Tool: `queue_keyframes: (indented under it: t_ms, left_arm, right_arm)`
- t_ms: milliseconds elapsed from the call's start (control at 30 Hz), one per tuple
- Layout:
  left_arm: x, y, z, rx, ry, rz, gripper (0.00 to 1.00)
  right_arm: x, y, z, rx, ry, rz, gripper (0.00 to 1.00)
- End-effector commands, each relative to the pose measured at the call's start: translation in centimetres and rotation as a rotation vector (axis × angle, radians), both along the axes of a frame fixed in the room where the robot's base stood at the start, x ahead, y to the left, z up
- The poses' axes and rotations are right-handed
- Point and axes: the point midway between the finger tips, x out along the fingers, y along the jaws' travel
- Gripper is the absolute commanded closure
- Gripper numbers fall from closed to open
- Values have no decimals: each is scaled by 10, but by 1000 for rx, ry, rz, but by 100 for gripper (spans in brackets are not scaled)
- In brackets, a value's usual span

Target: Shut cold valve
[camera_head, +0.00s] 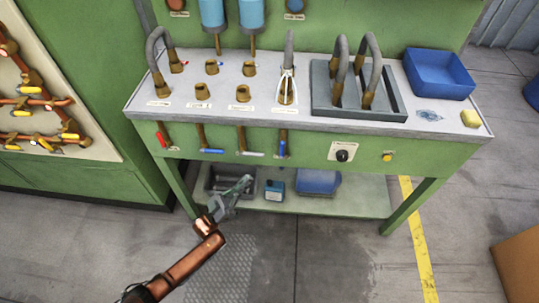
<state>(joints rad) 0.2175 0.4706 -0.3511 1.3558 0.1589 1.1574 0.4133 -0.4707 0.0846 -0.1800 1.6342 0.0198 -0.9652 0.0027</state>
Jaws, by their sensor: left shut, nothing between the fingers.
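Under the bench's front edge hang several brass pipes with lever handles. A red lever (162,136) at the far left and a blue lever (282,148) at the right stand roughly along their pipes. Another blue lever (211,151) and a pale lever (250,153) lie crosswise. The labels are too small to read, so I cannot tell which lever is marked cold. My left gripper (245,181) is shut and empty, in front of the lower shelf. In the picture it is below the pale lever, apart from all levers. My right gripper is not in view.
The grey bench top (140,103) carries hoses, brass fittings, a rack (392,108), a blue bin (440,74) and a yellow sponge (470,118). A black knob (342,155) sits on the front. The lower shelf (345,206) holds bins. A cardboard box (518,265) stands at right.

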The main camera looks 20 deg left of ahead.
Motion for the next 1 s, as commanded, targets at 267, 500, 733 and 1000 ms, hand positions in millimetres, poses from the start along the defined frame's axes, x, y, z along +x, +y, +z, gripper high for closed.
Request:
queue_keyframes:
  t_ms: [267,500,733,1000]
  left_arm:
    - [-3,5,13,-11,-49,-22,100]
    - [-1,3,15,-12,-50,-22,100]
    - [14,-11,37,-13,-53,-23,100]
    - [45,-37,76,-14,-51,-23,100]
  right_arm:
    - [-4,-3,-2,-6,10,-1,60]
    - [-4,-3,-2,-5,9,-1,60]
    - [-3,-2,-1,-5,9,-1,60]
    - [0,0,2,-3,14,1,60]
